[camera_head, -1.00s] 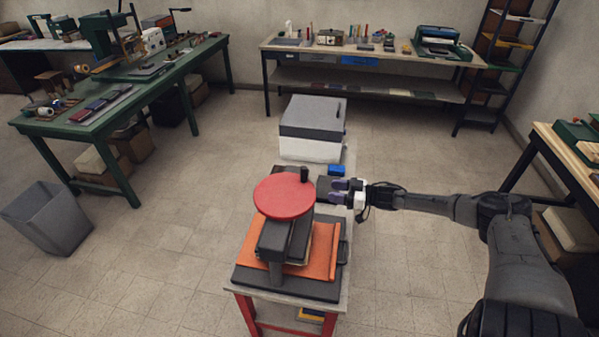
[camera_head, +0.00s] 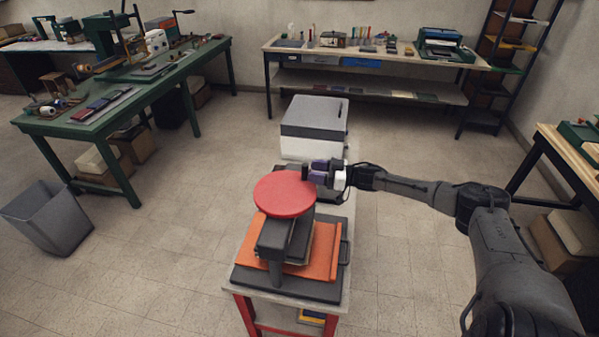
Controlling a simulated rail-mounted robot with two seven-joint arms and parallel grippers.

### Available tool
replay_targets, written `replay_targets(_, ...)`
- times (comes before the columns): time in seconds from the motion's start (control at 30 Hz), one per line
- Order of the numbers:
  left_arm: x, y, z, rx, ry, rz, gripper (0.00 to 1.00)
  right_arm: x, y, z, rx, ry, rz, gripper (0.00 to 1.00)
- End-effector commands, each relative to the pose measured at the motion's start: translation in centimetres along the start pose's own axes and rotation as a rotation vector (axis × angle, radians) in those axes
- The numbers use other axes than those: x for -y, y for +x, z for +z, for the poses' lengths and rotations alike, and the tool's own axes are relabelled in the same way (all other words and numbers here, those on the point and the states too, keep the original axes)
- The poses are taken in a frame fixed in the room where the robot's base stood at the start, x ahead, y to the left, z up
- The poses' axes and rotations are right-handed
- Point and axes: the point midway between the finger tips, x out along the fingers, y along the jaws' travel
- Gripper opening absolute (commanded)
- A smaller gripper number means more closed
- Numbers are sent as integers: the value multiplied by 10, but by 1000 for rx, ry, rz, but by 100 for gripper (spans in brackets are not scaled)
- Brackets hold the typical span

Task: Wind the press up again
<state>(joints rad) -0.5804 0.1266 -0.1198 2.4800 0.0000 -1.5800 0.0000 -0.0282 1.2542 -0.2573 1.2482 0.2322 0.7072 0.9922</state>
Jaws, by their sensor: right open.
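The press has a red round wheel (camera_head: 285,194) on top, with a short dark upright knob (camera_head: 305,172) at its far right rim. Below the wheel are a dark press body (camera_head: 277,240) and an orange plate (camera_head: 323,252) on a dark base. My right gripper (camera_head: 311,172) is open, with its fingertips at the knob from the right. I cannot tell whether they touch it. My left gripper is not in view.
The press stands on a red-legged table (camera_head: 248,312). A grey and white box (camera_head: 313,128) stands behind it. A green bench (camera_head: 70,125) is at left, a grey bin (camera_head: 47,217) on the floor. Floor is clear left of the press.

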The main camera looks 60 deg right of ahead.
Motion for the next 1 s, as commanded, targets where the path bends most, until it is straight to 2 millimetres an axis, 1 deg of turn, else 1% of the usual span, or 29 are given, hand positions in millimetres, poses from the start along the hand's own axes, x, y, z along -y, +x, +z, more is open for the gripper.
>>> replay_targets(0.03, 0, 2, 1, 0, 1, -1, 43, 0, 7, 0, -4, -1, 0, 50)
replay_targets(0.2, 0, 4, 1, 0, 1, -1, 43, 0, 25, 0, -4, 0, 1, 50)
replay_targets(0.5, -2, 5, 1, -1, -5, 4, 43, 0, 48, 1, 0, 0, 1, 50)
replay_targets(0.7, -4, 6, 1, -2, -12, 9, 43, 0, 54, 0, 0, 1, 0, 50)
replay_targets(1.0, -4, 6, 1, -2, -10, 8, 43, 0, 55, 0, 1, 1, 0, 50)
